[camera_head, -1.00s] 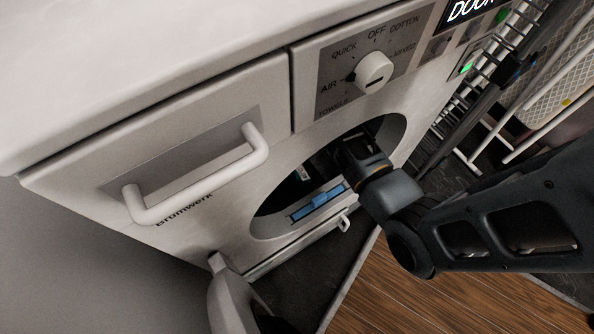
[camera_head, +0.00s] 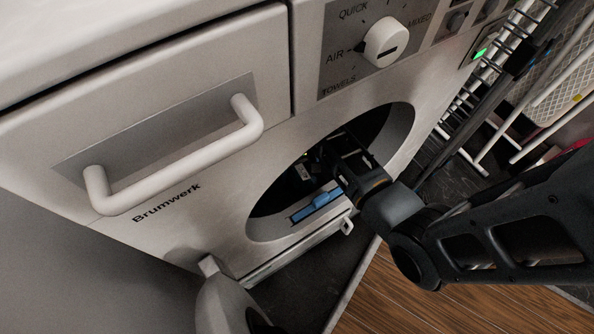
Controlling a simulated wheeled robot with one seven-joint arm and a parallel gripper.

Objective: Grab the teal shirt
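My arm reaches from the right into the round opening of the white dryer (camera_head: 225,222). My gripper (camera_head: 318,165) is inside the dark drum opening (camera_head: 285,190); its fingertips are in shadow, and I cannot tell whether they are open or shut. No teal shirt can be made out; the inside of the drum is very dark. A blue piece (camera_head: 317,205) shows at the lower edge of the opening, below my gripper, and looks like part of the dryer.
A drawer handle (camera_head: 180,160) sticks out at the upper left, with a dial (camera_head: 385,42) to its right. The open door (camera_head: 228,300) hangs at the lower left. A wire rack (camera_head: 480,130) stands on the right. Wooden floor (camera_head: 400,300) shows below.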

